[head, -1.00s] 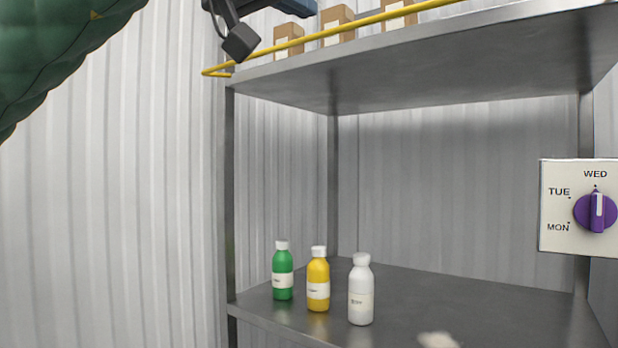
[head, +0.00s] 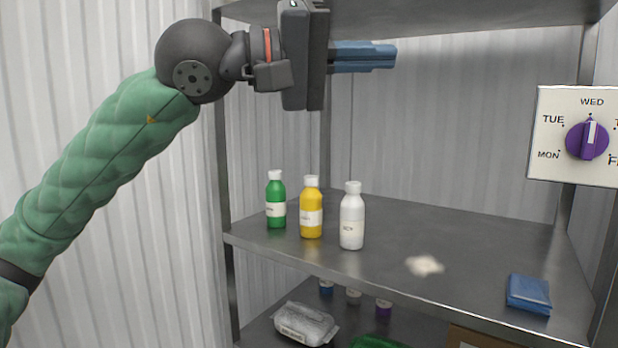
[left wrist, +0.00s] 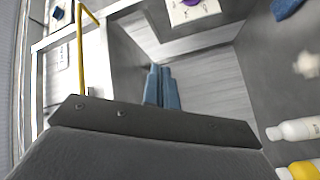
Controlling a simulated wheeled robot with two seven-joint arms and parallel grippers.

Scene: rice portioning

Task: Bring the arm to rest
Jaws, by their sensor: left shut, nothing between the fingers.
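My left gripper (head: 382,56) comes in from the left in the head view, in front of the shelf unit and above the bottles. Its blue fingers are together with nothing between them; they also show in the left wrist view (left wrist: 161,88). My green-sleeved left arm (head: 105,150) reaches up from the lower left. My right gripper is not in view.
A green bottle (head: 276,203), a yellow bottle (head: 311,210) and a white bottle (head: 352,218) stand on the middle shelf (head: 450,265). A pale spill (head: 424,265) and a folded blue cloth (head: 528,293) lie there. A purple dial (head: 587,140) is at right.

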